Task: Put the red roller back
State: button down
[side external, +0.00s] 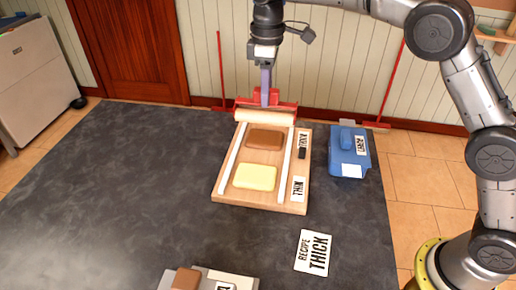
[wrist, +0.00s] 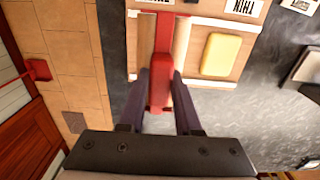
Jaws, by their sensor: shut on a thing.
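The red roller (side external: 284,105) has a red frame and handle with a pale wooden cylinder. It lies across the far end of the wooden board (side external: 226,194) in the side view; I cannot tell whether it rests on it or hangs just above. My gripper (side external: 265,92) points down from above and is shut on the red handle. In the wrist view, the fingers of my gripper (wrist: 161,88) stand on both sides of the red handle (wrist: 160,98). A brown slab (side external: 265,139) and a yellow slab (side external: 255,177) lie on the board between two white rails.
A blue box (side external: 345,165) stands right of the board. A card reading "RECIPE THICK" (side external: 314,253) lies in front. A grey tray with a brown block (side external: 187,278) is at the near edge. The dark table's left side (side external: 100,200) is clear. A panelled wall stands behind.

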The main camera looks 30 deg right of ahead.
jog(key=shift+m, duration=0.3)
jog(key=shift+s+f+m, duration=0.6)
jog(key=shift+s, duration=0.3)
jog(key=s+a+r+n, duration=0.1)
jog(key=s+a+r, duration=0.15)
jog(key=s, duration=0.65)
jog(key=s+a+r, duration=0.1)
jog(key=s+a, duration=0.2)
jog(key=s, duration=0.6)
jog(key=s+a+r+n, duration=0.1)
jog(key=s+a+r, duration=0.15)
jog(key=s, duration=0.65)
jog(key=shift+w+a+f, duration=1.65)
jog(key=shift+a+f, duration=0.2)
jog(key=shift+f, duration=0.45)
jog(key=shift+w+a+f, duration=1.65)
jog(key=shift+a+f, duration=0.2)
jog(key=shift+f, duration=0.4)
jog(key=shift+w+a+f, duration=1.65)
jog(key=shift+a+f, duration=0.2)
jog(key=shift+f, duration=0.45)
